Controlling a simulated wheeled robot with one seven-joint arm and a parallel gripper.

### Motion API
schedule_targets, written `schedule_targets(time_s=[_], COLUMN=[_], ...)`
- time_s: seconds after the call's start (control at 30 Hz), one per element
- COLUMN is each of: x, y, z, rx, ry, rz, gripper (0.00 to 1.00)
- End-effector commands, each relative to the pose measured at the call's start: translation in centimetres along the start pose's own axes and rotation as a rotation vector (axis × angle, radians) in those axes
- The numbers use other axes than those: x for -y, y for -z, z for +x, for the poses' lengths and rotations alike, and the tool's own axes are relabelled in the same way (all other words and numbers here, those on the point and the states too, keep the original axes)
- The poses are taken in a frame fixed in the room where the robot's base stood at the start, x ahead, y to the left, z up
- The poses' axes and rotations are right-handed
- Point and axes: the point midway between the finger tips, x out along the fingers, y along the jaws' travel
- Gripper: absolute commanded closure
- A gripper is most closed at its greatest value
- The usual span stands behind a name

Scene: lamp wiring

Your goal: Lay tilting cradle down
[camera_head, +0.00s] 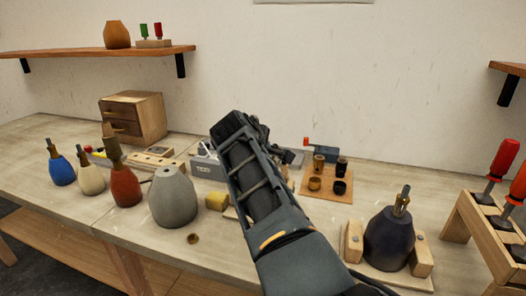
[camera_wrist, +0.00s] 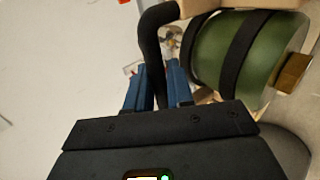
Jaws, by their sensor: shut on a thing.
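In the wrist view, my gripper (camera_wrist: 157,88) has its blue fingers on either side of a black curved handle (camera_wrist: 155,42) and is shut on it. Beside the handle, to the right, a green rounded body (camera_wrist: 222,48) lies on its side under black straps (camera_wrist: 246,46). A pale wooden piece (camera_wrist: 203,4) at the top edge seems to be part of the tilting cradle. A brown block-like end (camera_wrist: 292,72) sticks out of the green body. In the head view, my arm hides the gripper and most or all of the cradle.
On the bench stand blue (camera_head: 62,169), cream (camera_head: 90,178), red-brown (camera_head: 125,186) and grey (camera_head: 173,197) bodies at left. A dark body (camera_head: 389,239) sits between wooden blocks at right, near a rack of red-handled tools (camera_head: 502,160). A tray (camera_head: 311,187) holds small cups.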

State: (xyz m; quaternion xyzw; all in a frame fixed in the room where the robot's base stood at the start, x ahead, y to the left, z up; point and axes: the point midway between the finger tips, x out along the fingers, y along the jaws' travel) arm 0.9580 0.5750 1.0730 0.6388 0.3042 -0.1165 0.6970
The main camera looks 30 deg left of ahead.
Motion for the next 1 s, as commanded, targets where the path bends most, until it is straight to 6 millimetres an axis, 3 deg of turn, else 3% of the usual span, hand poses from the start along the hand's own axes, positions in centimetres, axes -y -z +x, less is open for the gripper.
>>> schedule_targets(time_s=[0.13, 0.17, 0.3, 0.67, 1.0], x=[-0.7, -0.7, -0.5, -0.2, -0.2], y=[-0.1, -0.1, -0.1, 0.0, 0.0], z=[-0.1, -0.1, -0.1, -0.3, -3.4], rx=[-0.003, -0.003, -0.002, -0.001, -0.002], ry=[-0.012, -0.013, -0.01, -0.005, -0.008], rz=[0.001, 0.001, 0.001, 0.001, 0.002], gripper=[1.0, 0.76, 0.63, 0.62, 0.62])
